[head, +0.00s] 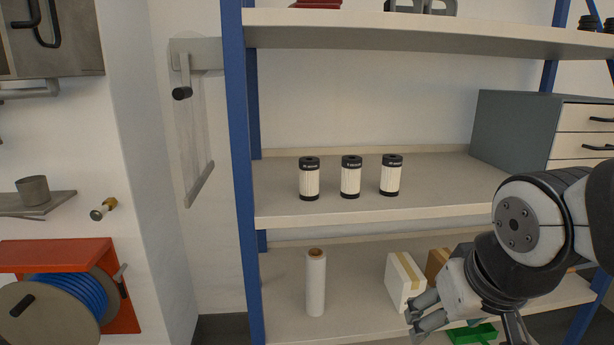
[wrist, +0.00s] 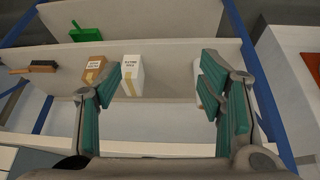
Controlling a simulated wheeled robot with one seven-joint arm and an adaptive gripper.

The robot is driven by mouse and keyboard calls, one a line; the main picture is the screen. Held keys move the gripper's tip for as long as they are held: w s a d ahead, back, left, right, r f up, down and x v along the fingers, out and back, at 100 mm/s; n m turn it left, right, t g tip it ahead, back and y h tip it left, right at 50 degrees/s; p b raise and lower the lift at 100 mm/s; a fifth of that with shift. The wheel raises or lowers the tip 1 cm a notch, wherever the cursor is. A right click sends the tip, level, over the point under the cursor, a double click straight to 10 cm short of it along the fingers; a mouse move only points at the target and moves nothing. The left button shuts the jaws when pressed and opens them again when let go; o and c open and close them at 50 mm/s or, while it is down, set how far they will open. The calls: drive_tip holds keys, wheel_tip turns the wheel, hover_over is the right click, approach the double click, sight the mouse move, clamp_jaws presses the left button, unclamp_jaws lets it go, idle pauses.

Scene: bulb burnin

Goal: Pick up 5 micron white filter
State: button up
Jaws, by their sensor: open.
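Three white pleated filters with black caps stand upright in a row on the middle shelf in the head view: a left one (head: 309,179), a middle one (head: 351,177) and a right one (head: 391,175). Their cap labels are too small to read surely, so I cannot tell which is the 5 micron one. My gripper (head: 440,316) is at the lower right, below and to the right of the filters, in front of the lower shelf. In the wrist view my gripper (wrist: 160,98) has its teal-padded fingers wide apart with nothing between them. No filter shows in the wrist view.
A grey drawer cabinet (head: 515,130) stands right of the filters. A blue post (head: 238,170) bounds the rack's left side.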

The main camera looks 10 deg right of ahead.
drive_tip(key=w+d+r+t+p, duration=0.1)
drive_tip(key=w+r+t+p, duration=0.15)
drive_tip(key=w, duration=0.55)
drive_tip(key=w+d+r+t+p, duration=0.15)
drive_tip(key=w+t, duration=0.25)
drive_tip(key=w, duration=0.4)
drive_tip(key=n+t+y+p, duration=0.2)
drive_tip(key=n+t+y, duration=0.1)
drive_tip(key=t+y, duration=0.25)
approach(356, 172)
drive_tip(key=shift+h, duration=0.25)
drive_tip(key=x, duration=0.6)
drive_tip(key=shift+w+d, duration=0.1)
drive_tip(key=shift+w, duration=0.35)
drive_tip(key=shift+a+b+x, duration=0.15)
drive_tip(key=shift+x, duration=1.15)
drive_tip(key=shift+a+b+x, duration=0.15)
drive_tip(key=shift+x, duration=1.2)
drive_tip(key=shift+s+r, duration=0.1)
drive_tip(key=c, duration=1.3)
